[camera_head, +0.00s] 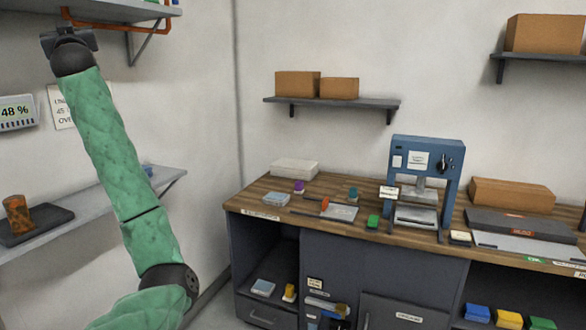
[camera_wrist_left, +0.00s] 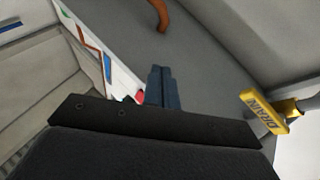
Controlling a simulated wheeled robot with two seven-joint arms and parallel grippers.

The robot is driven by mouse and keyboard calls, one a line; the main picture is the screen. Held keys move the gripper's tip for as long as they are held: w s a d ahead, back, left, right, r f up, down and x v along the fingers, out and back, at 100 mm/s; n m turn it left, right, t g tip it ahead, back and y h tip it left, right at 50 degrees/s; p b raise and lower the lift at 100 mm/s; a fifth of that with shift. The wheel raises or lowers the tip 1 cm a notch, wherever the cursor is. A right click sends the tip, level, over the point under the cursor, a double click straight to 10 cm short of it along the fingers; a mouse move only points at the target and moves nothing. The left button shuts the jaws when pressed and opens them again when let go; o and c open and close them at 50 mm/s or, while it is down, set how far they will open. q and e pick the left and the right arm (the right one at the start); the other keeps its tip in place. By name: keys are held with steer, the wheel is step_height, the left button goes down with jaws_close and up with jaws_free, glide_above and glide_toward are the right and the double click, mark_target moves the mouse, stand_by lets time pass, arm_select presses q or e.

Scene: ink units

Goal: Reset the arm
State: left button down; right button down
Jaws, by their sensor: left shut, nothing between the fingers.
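My left arm (camera_head: 120,165) is covered in a green sleeve and reaches up at the left of the head view. Its dark left gripper (camera_head: 68,40) is at the top left, close to the upper wall shelf and the orange pipe. In the left wrist view the two fingers of the gripper (camera_wrist_left: 160,88) lie side by side, shut and empty. Behind them are a grey surface and part of an orange pipe (camera_wrist_left: 160,14). My right gripper is in neither view.
The upper shelf (camera_head: 40,20) with an orange pipe (camera_head: 150,30) is beside the gripper. A lower shelf (camera_head: 90,212) holds an orange-brown cup (camera_head: 17,214). A wooden workbench (camera_head: 345,190) with a blue press (camera_head: 424,165) stands at right. In the wrist view a yellow tag (camera_wrist_left: 264,111) hangs at right.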

arm_select(q)
steer(key=s+d+f+m+g+h, duration=0.1)
steer(key=s+d+f+m+h, duration=0.15)
steer(key=d+f+h, duration=0.6)
steer(key=s+d+f+m+g+h, duration=0.1)
steer(key=d+f+m+h, duration=0.25)
steer(key=d+f, duration=1)
steer(key=s+d+f+m+g+h, duration=0.1)
steer(key=s+d+f, duration=0.2)
steer(key=f, duration=0.7)
steer(key=s+d+f+m+g+h, duration=0.15)
steer(key=s+d+f, duration=0.25)
steer(key=f, duration=0.6)
steer(key=s+d+f+m+g+h, duration=0.1)
steer(key=s+d+f+m+g, duration=0.15)
steer(key=f, duration=0.75)
steer(key=s+d+f+g, duration=0.3)
steer(key=s+f, duration=1)
steer(key=s, duration=0.1)
steer(key=s+d+f+g, duration=0.3)
steer(key=s+f, duration=1)
steer(key=s, duration=0.1)
steer(key=s+d+f+m+g+h, duration=0.1)
steer(key=s+d+f+g, duration=0.2)
steer(key=s+f, duration=1)
steer(key=shift+s+d+f+p, duration=0.3)
steer(key=shift+s+d, duration=0.15)
steer(key=shift+d, duration=0.15)
